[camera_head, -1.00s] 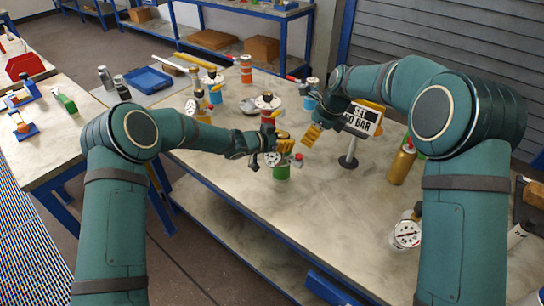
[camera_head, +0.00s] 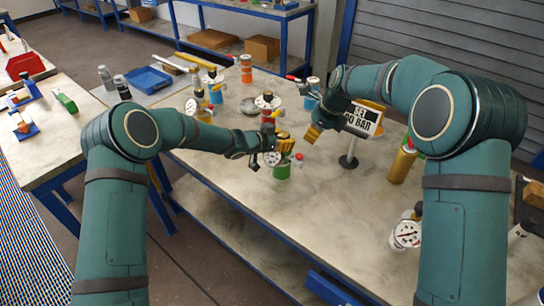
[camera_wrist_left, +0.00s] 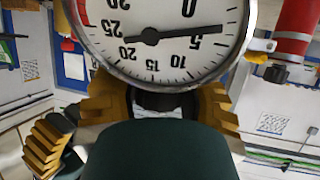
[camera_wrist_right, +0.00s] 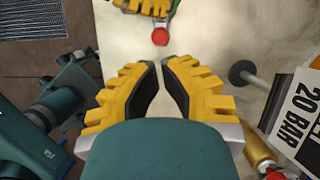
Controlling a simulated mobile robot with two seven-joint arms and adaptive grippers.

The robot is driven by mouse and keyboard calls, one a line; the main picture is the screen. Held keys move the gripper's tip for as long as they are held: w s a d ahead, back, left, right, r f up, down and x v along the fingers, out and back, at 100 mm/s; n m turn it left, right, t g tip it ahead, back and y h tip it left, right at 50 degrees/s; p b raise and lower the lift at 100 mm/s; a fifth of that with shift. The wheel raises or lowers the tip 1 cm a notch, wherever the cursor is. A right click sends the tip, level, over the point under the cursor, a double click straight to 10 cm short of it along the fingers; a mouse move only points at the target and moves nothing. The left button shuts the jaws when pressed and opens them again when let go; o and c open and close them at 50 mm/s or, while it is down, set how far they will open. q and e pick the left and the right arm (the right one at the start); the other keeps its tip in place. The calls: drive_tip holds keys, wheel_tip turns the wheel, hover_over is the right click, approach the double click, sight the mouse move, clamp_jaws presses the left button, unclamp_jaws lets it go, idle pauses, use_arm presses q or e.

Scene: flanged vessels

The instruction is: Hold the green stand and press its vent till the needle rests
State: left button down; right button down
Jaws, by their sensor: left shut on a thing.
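The green stand (camera_head: 281,172) is upright near the table's front edge, with a white gauge (camera_head: 271,159) above it. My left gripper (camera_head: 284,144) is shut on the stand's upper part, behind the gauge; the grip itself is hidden. In the left wrist view the gauge dial (camera_wrist_left: 165,35) appears upside down, its needle between 0 and 5, nearer 5. A red knob (camera_wrist_right: 160,36) sticks out from the stand's side, probably the vent. My right gripper (camera_head: 313,133) is empty, up and right of the stand. Its fingertips are nearly together, apart from the knob.
A sign (camera_head: 361,121) reading SET 20 BAR stands right of my right gripper. A gold canister (camera_head: 402,163) and another gauge (camera_head: 406,233) stand farther right. The table between stand and sign is clear.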

sight(299, 157)
drive_tip(key=shift+w, duration=0.1)
idle(0.5)
drive_tip(key=shift+w+a+r+n+t+y, duration=0.25)
drive_tip(key=shift+w+a+r+n+t, duration=0.3)
drive_tip(key=shift+t, duration=0.4)
drive_tip(key=shift+w+a+r+n+t+y, duration=0.35)
drive_tip(key=shift+a+r+n+t, duration=0.25)
drive_tip(key=shift+t, duration=0.4)
drive_tip(key=shift+w+a+r+n+t+y, duration=0.2)
drive_tip(key=shift+w+a+r+n+t, duration=0.25)
drive_tip(key=shift+n+t, duration=0.4)
drive_tip(key=shift+f, duration=0.15)
drive_tip(key=shift+f, duration=4.35)
drive_tip(key=shift+f, duration=0.1)
drive_tip(key=shift+f, duration=0.3)
